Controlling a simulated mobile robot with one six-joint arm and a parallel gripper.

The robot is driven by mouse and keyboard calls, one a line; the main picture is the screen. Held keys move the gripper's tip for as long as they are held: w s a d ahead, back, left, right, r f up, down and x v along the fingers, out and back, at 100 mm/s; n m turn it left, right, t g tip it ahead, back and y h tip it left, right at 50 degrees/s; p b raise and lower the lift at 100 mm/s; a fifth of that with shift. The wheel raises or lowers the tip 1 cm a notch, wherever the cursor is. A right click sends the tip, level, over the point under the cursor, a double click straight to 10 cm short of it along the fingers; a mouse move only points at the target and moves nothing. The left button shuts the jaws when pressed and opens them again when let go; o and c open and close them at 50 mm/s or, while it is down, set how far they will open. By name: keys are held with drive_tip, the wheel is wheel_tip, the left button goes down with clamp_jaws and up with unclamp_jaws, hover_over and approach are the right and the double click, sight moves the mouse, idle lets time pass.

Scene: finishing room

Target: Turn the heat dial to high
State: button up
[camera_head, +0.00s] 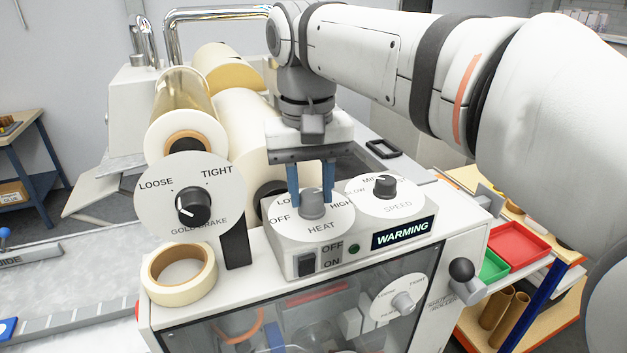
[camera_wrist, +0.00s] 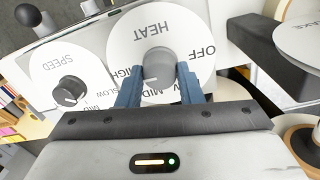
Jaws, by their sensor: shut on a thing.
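The heat dial (camera_head: 312,204) is a grey knob on a round white plate marked OFF, LOW, HIGH and HEAT, on top of the machine's control box. My gripper (camera_head: 312,200) points down over it, with its blue fingers on either side of the knob and shut on it. In the wrist view the heat dial (camera_wrist: 158,68) sits between the blue fingertips (camera_wrist: 157,82). The plate there reads OFF, LOW, MID and HIGH upside down. The fingers hide part of the scale, and I cannot tell clearly which mark the knob points to.
The black speed dial (camera_head: 385,186) stands close to the right of the heat dial. The gold brake dial (camera_head: 193,207) stands upright at left, near a tape roll (camera_head: 180,275). A switch (camera_head: 306,264) and a WARMING sign (camera_head: 402,233) are on the box front. Film rolls (camera_head: 187,120) lie behind.

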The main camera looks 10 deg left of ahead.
sight(309, 193)
idle(0.3)
drive_tip(key=o, duration=1)
drive_tip(key=shift+r, duration=0.1)
wheel_tip(309, 193, up, 8)
drive_tip(key=shift+a+f, duration=0.15)
